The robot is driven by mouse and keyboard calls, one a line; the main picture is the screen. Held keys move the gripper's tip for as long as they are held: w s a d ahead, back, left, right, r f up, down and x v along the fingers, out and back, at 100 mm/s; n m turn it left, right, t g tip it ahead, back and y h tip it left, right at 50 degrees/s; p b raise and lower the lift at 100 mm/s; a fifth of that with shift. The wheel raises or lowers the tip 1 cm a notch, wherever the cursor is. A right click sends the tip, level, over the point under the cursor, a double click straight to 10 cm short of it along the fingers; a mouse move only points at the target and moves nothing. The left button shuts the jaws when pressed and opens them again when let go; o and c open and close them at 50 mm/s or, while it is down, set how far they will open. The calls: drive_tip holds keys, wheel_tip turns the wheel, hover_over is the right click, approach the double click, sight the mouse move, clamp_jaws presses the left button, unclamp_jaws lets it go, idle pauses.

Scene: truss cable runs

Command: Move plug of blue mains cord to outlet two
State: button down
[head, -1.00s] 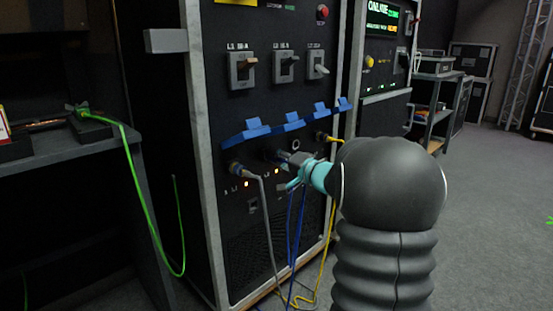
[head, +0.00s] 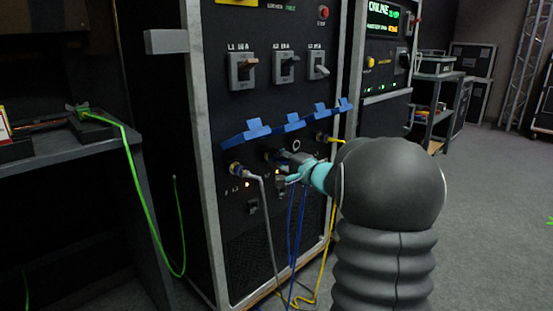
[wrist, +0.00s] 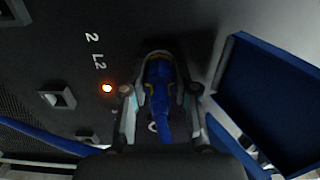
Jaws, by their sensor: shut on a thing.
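The blue mains cord's plug (wrist: 158,72) is between the fingers of my gripper (wrist: 160,95) in the wrist view, with its blue cord bending toward the camera. The plug is at the panel face beside the lettering "2 L2" and an orange lamp (wrist: 106,88). In the head view my gripper (head: 284,166) is at the second outlet from the left, below the raised blue covers. The blue cord (head: 291,230) hangs from it toward the floor. My fingers hide the outlet opening, so I cannot tell how deep the plug sits.
A grey cord (head: 267,215) hangs from the outlet on the left and a yellow cord (head: 333,220) from one on the right. Raised blue covers (head: 292,123) stick out above the outlets. Breaker switches (head: 285,66) are higher up. A green cord (head: 140,210) hangs from the left bench.

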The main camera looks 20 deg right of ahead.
drive_tip(key=shift+r, duration=0.1)
drive_tip(key=shift+w+a+m, duration=0.15)
drive_tip(key=shift+m, duration=1.25)
drive_tip(key=c, duration=0.8)
unclamp_jaws()
drive_tip(key=shift+a, duration=0.1)
drive_tip(key=shift+d, duration=0.2)
drive_tip(key=shift+s+d, duration=0.1)
drive_tip(key=shift+s, duration=0.2)
drive_tip(key=shift+v, duration=2.25)
